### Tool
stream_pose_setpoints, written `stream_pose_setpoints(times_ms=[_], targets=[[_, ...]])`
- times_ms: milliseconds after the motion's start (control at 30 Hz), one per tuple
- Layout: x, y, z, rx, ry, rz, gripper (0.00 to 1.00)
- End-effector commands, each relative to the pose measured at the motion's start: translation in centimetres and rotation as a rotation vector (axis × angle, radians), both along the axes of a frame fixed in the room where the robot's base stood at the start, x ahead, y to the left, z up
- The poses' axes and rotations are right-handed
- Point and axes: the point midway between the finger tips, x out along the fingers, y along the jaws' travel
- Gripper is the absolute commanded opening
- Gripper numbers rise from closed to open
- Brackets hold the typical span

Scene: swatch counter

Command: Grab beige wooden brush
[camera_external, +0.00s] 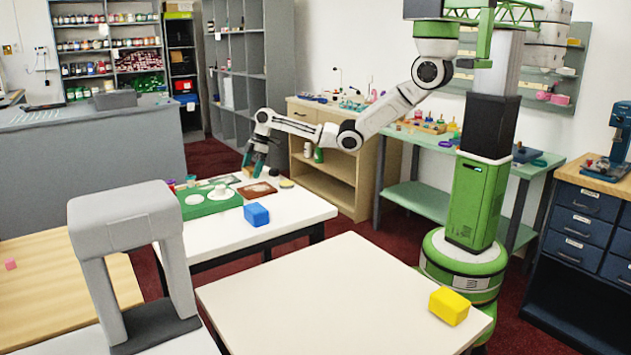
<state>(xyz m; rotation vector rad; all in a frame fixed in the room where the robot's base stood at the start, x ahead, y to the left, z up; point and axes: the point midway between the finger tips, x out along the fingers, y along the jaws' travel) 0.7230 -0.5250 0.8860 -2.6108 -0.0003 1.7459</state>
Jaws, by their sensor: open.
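My gripper (254,168) is at the end of my outstretched arm, pointing down over the far right part of the white table (285,213). Its dark teal fingers are apart. I cannot make out the beige wooden brush for certain at this size. A small pale beige oval thing (287,183) lies on the table to the right of my gripper. A reddish-brown flat piece (250,193) with something pale on it lies just below the fingers in the picture. I cannot tell whether the fingers touch anything.
A green mat (208,206) with white round pieces lies left of my gripper. A blue block (256,214) sits nearer the front edge. A yellow block (449,306) rests on the near cream table (330,295). A grey chair-like frame (125,220) stands at front left.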

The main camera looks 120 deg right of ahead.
Motion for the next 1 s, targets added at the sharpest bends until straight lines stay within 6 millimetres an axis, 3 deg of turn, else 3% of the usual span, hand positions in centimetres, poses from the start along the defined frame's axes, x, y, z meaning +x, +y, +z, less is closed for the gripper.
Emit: stream_pose_setpoints(times_ms=[233, 833, 1000], targets=[[0.09, -0.01, -0.17, -0.001, -0.001, 0.001, 1.00], [0.06, -0.01, -0.17, -0.001, 0.000, 0.000, 0.44], [0.06, -0.02, -0.16, -0.001, 0.000, 0.000, 0.44]])
